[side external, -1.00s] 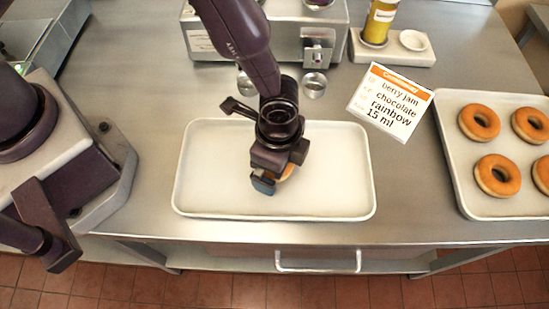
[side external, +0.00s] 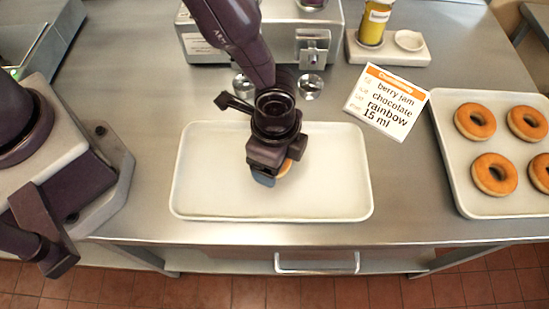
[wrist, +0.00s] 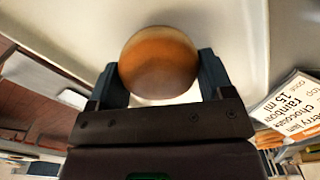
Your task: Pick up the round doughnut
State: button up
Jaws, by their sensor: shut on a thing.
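A round doughnut with a golden-brown top and no visible hole (wrist: 158,62) sits between the two fingers of my gripper in the wrist view. My gripper (wrist: 160,88) is shut on its sides. In the side external view my gripper (side external: 268,178) is over the middle of a white tray (side external: 330,195), and only a small part of the doughnut (side external: 285,169) shows beside the fingers. The gripper hides the rest, and I cannot tell whether the doughnut touches the tray.
A second tray (side external: 455,185) at the right holds several ring doughnuts (side external: 494,174). An order card (side external: 388,100) reads berry jam, chocolate, rainbow, 15 ml. A metal machine (side external: 285,38) and a yellow bottle (side external: 374,22) stand at the back. The white tray is otherwise bare.

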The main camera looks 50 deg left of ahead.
jog(key=s+a+r, duration=1)
jog(key=s, duration=0.1)
jog(key=w+d+f+m, duration=0.1)
jog(key=w+d+m, duration=0.4)
jog(key=w, duration=0.6)
jog(key=w+d+f+m, duration=0.2)
jog(key=w+d+m, duration=0.25)
jog(key=w, duration=0.65)
jog(key=shift+n, duration=0.25)
jog(key=shift+w+a+f, duration=0.3)
jog(key=shift+w+f, duration=0.05)
jog(key=shift+f, duration=0.25)
jog(key=shift+w+a+f, duration=0.35)
jog(key=shift+w+f, duration=0.05)
jog(key=shift+f, duration=0.2)
jog(key=shift+w+a+f, duration=0.3)
jog(key=shift+w+f, duration=0.05)
jog(key=shift+f, duration=0.25)
jog(key=shift+w+a, duration=1)
jog(key=shift+a, duration=0.05)
